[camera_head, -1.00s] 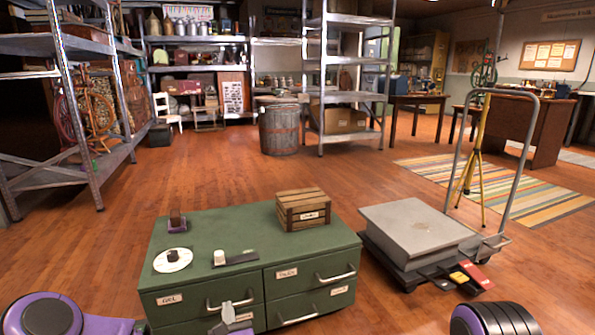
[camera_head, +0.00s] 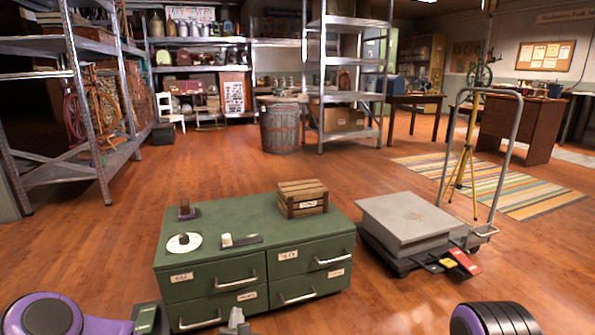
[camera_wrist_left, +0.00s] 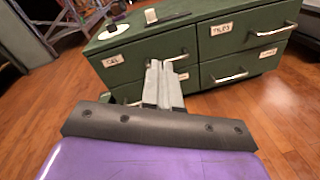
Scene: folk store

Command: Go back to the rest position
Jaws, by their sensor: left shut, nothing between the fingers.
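My left gripper (camera_head: 237,318) shows at the bottom of the head view, in front of the green drawer cabinet (camera_head: 228,268). In the left wrist view the left gripper (camera_wrist_left: 160,72) has its grey fingers together, with nothing between them. The cabinet's drawer fronts lie just beyond the fingers there. The purple parts at the lower left of the head view are my left arm. A purple and black part of mine shows at the lower right, but no right gripper shows.
On the cabinet stand a wooden crate (camera_head: 302,198), a white disc (camera_head: 183,246), a small dark block on a purple base (camera_head: 186,211) and a dark flat piece with a white block (camera_head: 241,240). A grey trolley (camera_head: 408,222) stands to the right. Wooden floor is open behind.

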